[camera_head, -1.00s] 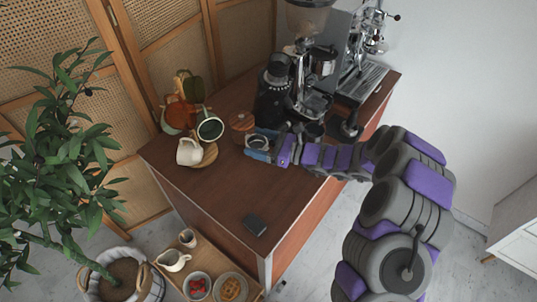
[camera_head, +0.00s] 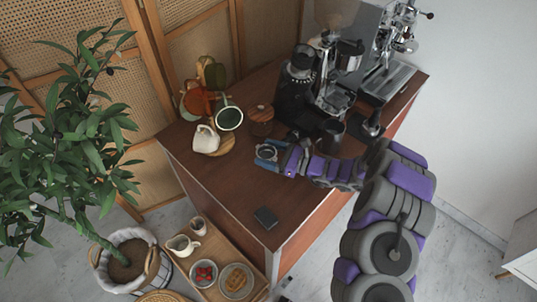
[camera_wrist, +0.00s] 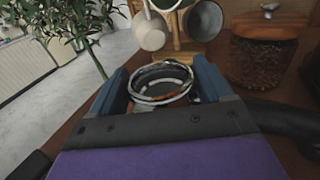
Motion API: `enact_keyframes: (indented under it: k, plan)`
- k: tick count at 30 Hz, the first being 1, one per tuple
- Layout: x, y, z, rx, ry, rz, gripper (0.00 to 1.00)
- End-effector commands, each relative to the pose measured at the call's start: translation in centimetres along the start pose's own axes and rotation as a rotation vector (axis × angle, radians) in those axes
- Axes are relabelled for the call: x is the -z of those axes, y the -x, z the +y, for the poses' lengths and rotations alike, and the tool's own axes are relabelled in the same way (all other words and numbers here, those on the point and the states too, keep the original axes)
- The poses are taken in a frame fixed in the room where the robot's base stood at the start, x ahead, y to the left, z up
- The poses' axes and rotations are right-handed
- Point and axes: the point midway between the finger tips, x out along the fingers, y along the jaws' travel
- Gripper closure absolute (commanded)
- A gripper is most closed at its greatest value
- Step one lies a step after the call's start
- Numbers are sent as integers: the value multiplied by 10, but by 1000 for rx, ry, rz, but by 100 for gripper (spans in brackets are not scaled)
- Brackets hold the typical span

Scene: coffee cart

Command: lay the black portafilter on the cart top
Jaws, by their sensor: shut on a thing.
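The portafilter shows as a round metal basket rim (camera_head: 267,152) between my gripper's blue fingers. The rim also shows close up in the wrist view (camera_wrist: 162,82). My gripper (camera_head: 266,156) is shut on it, with one finger on each side, low over the middle of the brown cart top (camera_head: 215,180). I cannot tell whether the portafilter touches the wood. A black bar (camera_wrist: 285,118) runs right from beside the gripper in the wrist view; whether it is the handle is unclear.
A mug rack with a white cup (camera_head: 206,139) and a lidded jar (camera_head: 261,118) stand behind the gripper. A black grinder (camera_head: 296,88) and espresso machine (camera_head: 385,80) stand at back right. A small dark box (camera_head: 265,217) lies in front. Cart top left of it is clear.

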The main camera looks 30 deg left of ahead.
Motion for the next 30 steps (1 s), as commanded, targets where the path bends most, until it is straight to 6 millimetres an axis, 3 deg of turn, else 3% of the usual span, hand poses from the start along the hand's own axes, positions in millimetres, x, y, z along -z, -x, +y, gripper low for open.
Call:
enact_keyframes:
  k: [12, 13, 19, 30]
  plan:
    - [8, 0, -1, 1, 2, -2, 87]
    - [9, 0, 0, 1, 1, -1, 20]
    - [8, 0, -1, 1, 1, 0, 1]
    - [6, 6, -1, 3, 0, 1, 0]
